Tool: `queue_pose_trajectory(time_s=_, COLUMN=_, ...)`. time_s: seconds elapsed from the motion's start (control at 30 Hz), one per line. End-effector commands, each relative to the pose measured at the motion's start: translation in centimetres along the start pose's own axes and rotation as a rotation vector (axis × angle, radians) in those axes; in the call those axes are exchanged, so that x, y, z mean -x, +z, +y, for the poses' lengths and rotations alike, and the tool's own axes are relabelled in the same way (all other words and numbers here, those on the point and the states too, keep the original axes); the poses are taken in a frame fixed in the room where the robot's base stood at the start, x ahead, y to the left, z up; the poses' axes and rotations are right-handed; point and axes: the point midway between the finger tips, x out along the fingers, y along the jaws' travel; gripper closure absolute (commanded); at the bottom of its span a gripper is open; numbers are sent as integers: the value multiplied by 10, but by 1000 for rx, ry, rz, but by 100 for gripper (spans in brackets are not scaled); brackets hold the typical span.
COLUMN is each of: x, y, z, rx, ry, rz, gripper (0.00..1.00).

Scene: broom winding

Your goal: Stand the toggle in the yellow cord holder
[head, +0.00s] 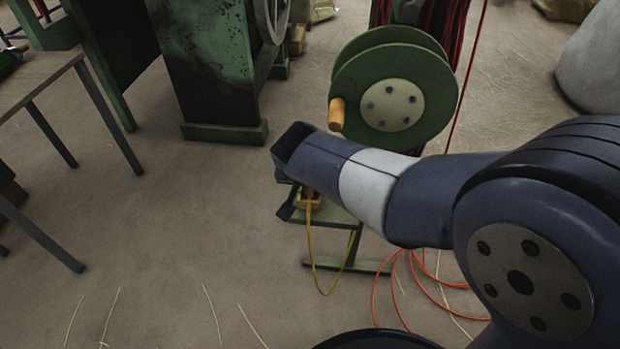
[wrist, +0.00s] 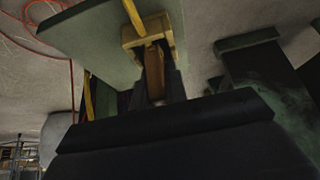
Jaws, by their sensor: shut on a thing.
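The yellow cord holder (head: 315,204) sits at the near left edge of a small green shelf (head: 335,215) in the head view. In the wrist view it is a yellow bracket (wrist: 163,26) on the green shelf (wrist: 85,38). The wooden toggle (wrist: 154,72) lies right at the bracket's opening. I cannot tell how deep it sits in it. My gripper (wrist: 156,88) is shut on the toggle, with its dark fingers around it. In the head view the toggle (head: 308,191) is mostly hidden by my wrist. A yellow cord (head: 311,256) hangs in a loop below the shelf.
A green reel (head: 430,85) with a wooden handle (head: 337,113) stands just behind my arm. Orange cord (head: 377,285) lies in loops on the floor right of the shelf stand. A green machine (head: 212,70) and a table (head: 42,82) stand at left. The floor between is open.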

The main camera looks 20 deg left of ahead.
Motion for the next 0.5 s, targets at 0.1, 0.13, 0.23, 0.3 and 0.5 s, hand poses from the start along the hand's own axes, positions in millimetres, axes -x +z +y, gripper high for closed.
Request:
queue_pose_trajectory(time_s=0.1, x=-3, y=2, z=0, rx=0, ry=0, rz=0, gripper=100)
queue_pose_trajectory(time_s=0.13, x=-4, y=2, z=0, rx=0, ry=0, rz=0, gripper=100)
queue_pose_trajectory(time_s=0.23, x=-3, y=2, z=0, rx=0, ry=0, rz=0, gripper=80)
queue_pose_trajectory(time_s=0.3, x=-3, y=2, z=0, rx=0, ry=0, rz=0, gripper=77)
queue_pose_trajectory(time_s=0.5, x=3, y=1, z=0, rx=0, ry=0, rz=0, gripper=77)
